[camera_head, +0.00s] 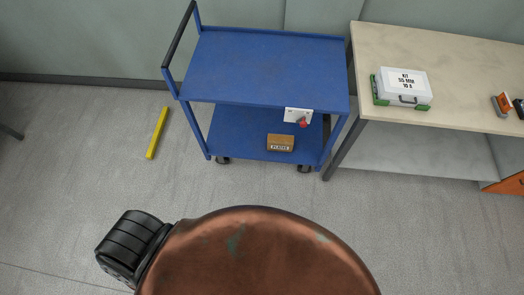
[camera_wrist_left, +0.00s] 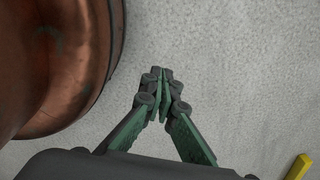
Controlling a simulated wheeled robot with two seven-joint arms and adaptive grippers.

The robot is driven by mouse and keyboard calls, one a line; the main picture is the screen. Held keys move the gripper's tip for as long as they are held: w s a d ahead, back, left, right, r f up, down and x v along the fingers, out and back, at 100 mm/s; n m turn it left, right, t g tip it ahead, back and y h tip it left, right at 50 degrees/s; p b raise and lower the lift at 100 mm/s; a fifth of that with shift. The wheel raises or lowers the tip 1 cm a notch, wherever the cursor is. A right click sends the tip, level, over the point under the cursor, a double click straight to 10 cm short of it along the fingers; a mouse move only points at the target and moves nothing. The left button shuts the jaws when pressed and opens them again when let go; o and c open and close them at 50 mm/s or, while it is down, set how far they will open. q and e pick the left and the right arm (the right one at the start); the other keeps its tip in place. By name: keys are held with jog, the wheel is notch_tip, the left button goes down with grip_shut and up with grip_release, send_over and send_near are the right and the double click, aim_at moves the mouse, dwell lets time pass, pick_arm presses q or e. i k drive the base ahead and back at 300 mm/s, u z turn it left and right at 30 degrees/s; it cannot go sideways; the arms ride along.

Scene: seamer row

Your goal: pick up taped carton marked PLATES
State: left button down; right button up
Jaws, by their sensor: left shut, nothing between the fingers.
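My right gripper is in neither view.
A bench (camera_head: 440,60) with a KIT case (camera_head: 403,87) stands to the right. A yellow bar (camera_head: 157,133) lies on the floor, left of the cart. Floor before the cart is clear.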

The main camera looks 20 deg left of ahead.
aim_at(275, 142)
jog(key=u, duration=0.4)
jog(key=k, duration=1)
jog(key=u, duration=1.2)
jog(key=i, duration=1.75)
jog(key=z, duration=0.65)
jog(key=i, duration=0.7)
jog(key=z, duration=0.5)
